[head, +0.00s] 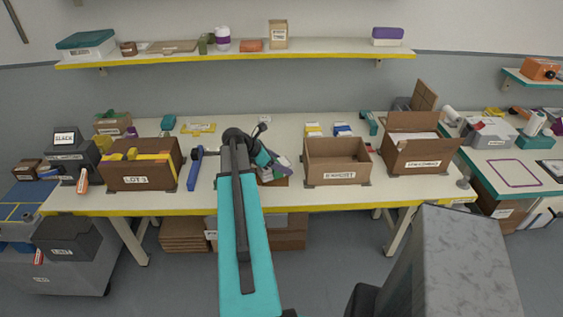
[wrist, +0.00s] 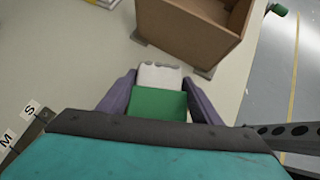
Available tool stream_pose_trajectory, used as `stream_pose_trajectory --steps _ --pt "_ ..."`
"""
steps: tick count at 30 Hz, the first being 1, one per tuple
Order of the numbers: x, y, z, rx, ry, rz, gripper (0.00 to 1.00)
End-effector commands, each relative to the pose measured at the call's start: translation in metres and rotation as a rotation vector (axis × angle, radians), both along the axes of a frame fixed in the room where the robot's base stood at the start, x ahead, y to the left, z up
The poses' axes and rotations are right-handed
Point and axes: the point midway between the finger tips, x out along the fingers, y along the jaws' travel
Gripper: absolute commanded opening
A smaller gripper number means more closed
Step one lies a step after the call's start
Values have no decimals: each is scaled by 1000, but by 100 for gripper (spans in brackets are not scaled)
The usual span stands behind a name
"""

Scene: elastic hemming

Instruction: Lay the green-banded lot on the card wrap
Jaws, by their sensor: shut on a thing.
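In the wrist view, my gripper (wrist: 160,84) is shut on the green-banded lot (wrist: 160,101). The lot is a white piece with a bumpy far end and a wide green band, and it lies between the two purple fingers. Its near end is hidden by my gripper's body. In the head view, my gripper (head: 274,166) is over the middle of the bench, left of the open middle box, and the lot cannot be made out there. I cannot tell for sure which thing is the card wrap.
An open cardboard box (head: 337,174) stands right of my gripper; a cardboard box also shows ahead in the wrist view (wrist: 185,40). A LOT 3 box (head: 140,178) with yellow-banded things stands left. A flapped carton (head: 415,155) stands right. A blue-handled tool (head: 195,168) lies near my arm.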

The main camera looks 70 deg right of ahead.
Motion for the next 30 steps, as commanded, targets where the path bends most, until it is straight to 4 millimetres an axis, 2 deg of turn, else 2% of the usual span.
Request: stream_pose_trajectory --steps 6,30 --pt "0 0 -9 -1 1 0 30" --pt "0 0 -13 -1 0 -1 30"
